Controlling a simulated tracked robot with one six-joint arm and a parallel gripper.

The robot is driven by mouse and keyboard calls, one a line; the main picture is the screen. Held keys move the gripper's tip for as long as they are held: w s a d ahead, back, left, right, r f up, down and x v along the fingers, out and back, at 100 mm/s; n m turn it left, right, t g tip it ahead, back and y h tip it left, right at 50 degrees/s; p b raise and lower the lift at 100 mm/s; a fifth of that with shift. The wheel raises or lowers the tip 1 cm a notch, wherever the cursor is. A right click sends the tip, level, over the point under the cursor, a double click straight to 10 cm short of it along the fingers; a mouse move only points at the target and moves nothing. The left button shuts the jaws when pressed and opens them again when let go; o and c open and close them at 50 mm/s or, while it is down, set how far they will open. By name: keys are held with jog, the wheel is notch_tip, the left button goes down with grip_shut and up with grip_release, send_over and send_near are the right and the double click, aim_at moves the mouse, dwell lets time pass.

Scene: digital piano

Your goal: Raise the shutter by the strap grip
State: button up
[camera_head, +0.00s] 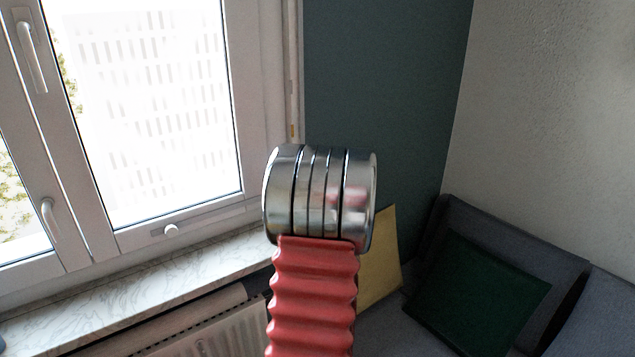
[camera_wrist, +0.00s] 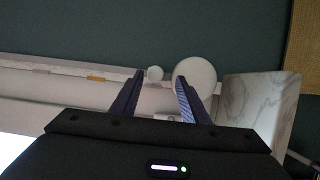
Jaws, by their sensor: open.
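My gripper (camera_wrist: 161,75) is open in the wrist view, its two dark fingers spread apart. I cannot tell which of these is the strap grip, or whether a finger touches either. A pale strip (camera_wrist: 60,70) with an orange mark runs along the window side. In the head view the window (camera_head: 150,100) is bright, with faint grey slots; I cannot tell if these belong to a shutter. My arm hides the gripper there.
A marble sill (camera_head: 120,295) runs below the window, above a radiator (camera_head: 225,335). A grey sofa (camera_head: 510,235) with a green cushion (camera_head: 475,295) and a yellow cushion (camera_head: 383,262) stands in the right corner. The teal wall (camera_head: 385,90) is bare.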

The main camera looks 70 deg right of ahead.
jog(key=v, duration=0.2)
jog(key=shift+a+r, duration=0.1)
jog(key=shift+a, duration=0.2)
jog(key=shift+s, duration=0.1)
dwell(0.3)
jog(key=w+a+r+m+y, duration=0.2)
jog(key=w+a+y, duration=0.1)
jog(key=w+a, duration=0.7)
jog(key=w+a+r+m+y, duration=0.1)
jog(key=w+a+r+y, duration=0.15)
jog(key=w+a, duration=0.8)
jog(key=a+f+m+y, duration=0.1)
jog(key=a+y, duration=0.1)
jog(key=a, duration=1.1)
jog(key=s+a+f+m+g+y, duration=0.1)
jog(key=s+a+m+y, duration=0.2)
jog(key=a, duration=1.4)
jog(key=s+a+f+g+y, duration=0.1)
jog(key=s+a+y, duration=0.1)
jog(key=s+a, duration=0.4)
jog(key=s+a+f+g+y, duration=0.2)
jog(key=s+a, duration=0.4)
jog(key=a, duration=0.4)
jog(key=shift+f, duration=0.25)
